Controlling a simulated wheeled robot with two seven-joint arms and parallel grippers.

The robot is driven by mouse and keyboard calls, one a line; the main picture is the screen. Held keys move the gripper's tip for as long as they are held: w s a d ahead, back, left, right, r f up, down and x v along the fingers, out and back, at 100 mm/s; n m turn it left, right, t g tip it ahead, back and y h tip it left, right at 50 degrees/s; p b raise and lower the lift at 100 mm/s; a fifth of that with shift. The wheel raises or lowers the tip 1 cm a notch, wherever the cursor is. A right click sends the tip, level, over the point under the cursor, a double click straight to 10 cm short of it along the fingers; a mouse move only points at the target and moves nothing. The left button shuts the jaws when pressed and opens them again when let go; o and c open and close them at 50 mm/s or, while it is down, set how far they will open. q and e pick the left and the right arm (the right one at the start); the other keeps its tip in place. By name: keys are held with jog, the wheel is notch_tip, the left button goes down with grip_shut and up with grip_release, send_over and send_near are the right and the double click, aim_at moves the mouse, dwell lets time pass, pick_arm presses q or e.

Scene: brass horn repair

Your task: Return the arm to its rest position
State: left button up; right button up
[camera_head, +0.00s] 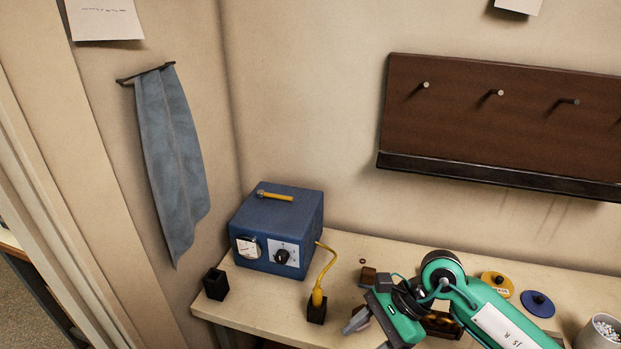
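My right arm, green and black, comes in from the lower right over the bench. Its gripper (368,333) is above the front part of the bench top, pointing left. Two grey fingertips show, with a gap between them, and I see nothing held in it. The lower finger is cut by the bottom edge of the picture. A small pinkish thing shows partly behind the upper finger; I cannot tell what it is. My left gripper is not in view.
A pegboard (500,130) hangs behind.

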jog(key=s+a+r+m+t+y, duration=0.1)
jog(key=a+r+m+t+y, duration=0.1)
jog(key=a+r+m+y, duration=0.3)
jog(key=a+r+m+t+y, duration=0.2)
jog(key=a+r+m+y, duration=0.15)
jog(key=r+y, duration=0.4)
jog(key=w+d+r+m+t+h, duration=0.2)
jog(key=w+d+m+t, duration=0.15)
jog(key=m+t, duration=0.5)
jog(key=w+d+r+m+t+h, duration=0.2)
jog(key=d+m+t, duration=0.2)
jog(key=m+t, duration=0.45)
jog(key=d+f+m+g+h, duration=0.1)
jog(key=d+f+m+h, duration=1.35)
jog(key=m, duration=0.75)
jog(key=s+f+m+g+h, duration=0.2)
jog(key=s+f+m+g, duration=0.7)
jog(key=s+f+g, duration=0.95)
notch_tip(320, 180, down, 28)
jog(key=s+t, duration=0.2)
jog(key=t, duration=0.1)
jog(key=s+d+f, duration=0.3)
jog(key=s+f, duration=1.6)
jog(key=f, duration=0.1)
jog(key=shift+s+d+f+g, duration=0.15)
jog(key=shift+s+f+g, duration=0.1)
jog(key=shift+s+g, duration=0.2)
